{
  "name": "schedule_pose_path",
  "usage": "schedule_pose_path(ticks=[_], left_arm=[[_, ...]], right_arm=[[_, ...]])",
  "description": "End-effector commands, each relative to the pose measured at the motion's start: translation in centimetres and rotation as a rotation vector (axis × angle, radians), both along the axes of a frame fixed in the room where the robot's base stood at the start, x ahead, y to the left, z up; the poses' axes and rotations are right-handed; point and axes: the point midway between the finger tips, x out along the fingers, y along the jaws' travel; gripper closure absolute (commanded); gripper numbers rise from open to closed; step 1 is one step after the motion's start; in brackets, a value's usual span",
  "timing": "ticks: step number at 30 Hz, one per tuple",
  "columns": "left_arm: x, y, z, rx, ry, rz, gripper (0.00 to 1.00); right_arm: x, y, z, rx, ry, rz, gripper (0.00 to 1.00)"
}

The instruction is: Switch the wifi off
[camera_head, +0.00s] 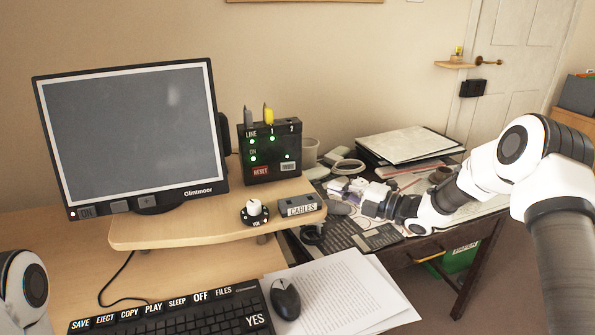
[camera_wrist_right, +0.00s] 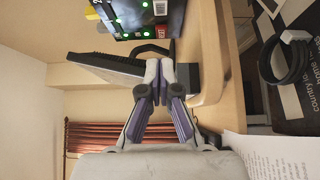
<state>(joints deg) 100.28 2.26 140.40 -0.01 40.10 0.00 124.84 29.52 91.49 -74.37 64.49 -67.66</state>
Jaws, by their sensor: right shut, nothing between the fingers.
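A black box (camera_head: 270,172) with green lights, LINE, 1, 2 and ON marks, a red RESET button (camera_head: 261,171) and a grey button (camera_head: 288,167) stands on the raised wooden shelf. The grey button's label is too small to read. The box also shows at the top of the right wrist view (camera_wrist_right: 178,25). My right gripper (camera_head: 362,206) reaches in from the right, beside the shelf and clear of the box. In the wrist view its fingers (camera_wrist_right: 160,68) are together and empty. Only a white link of my left arm shows at bottom left; its gripper is out of frame.
A monitor (camera_head: 130,130) stands left of the box. A volume knob (camera_head: 255,210) and a CABLES block (camera_head: 300,206) sit at the shelf's front (camera_head: 190,233). A keyboard (camera_head: 170,315), mouse (camera_head: 285,298) and papers (camera_head: 345,290) lie below. The side table on the right is cluttered.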

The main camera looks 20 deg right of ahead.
Motion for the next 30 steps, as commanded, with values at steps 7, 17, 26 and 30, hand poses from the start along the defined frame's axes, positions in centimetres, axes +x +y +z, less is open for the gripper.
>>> schedule_pose_path(ticks=[7,17,26,30], left_arm=[[0.0,0.0,-0.2,0.0,0.0,0.001,1.0],[0.0,0.0,-0.4,0.0,0.0,0.001,1.0],[0.0,0.0,-0.5,0.0,0.0,0.001,1.0],[0.0,0.0,-0.5,0.0,0.0,0.0,1.0]], right_arm=[[1.9,1.9,-0.2,-0.003,0.001,0.004,1.0],[7.5,6.5,-0.1,-0.003,0.0,0.004,1.0],[11.4,6.1,-0.1,-0.001,0.001,0.0,1.0],[11.7,6.1,0.0,0.001,0.002,0.0,1.0]])
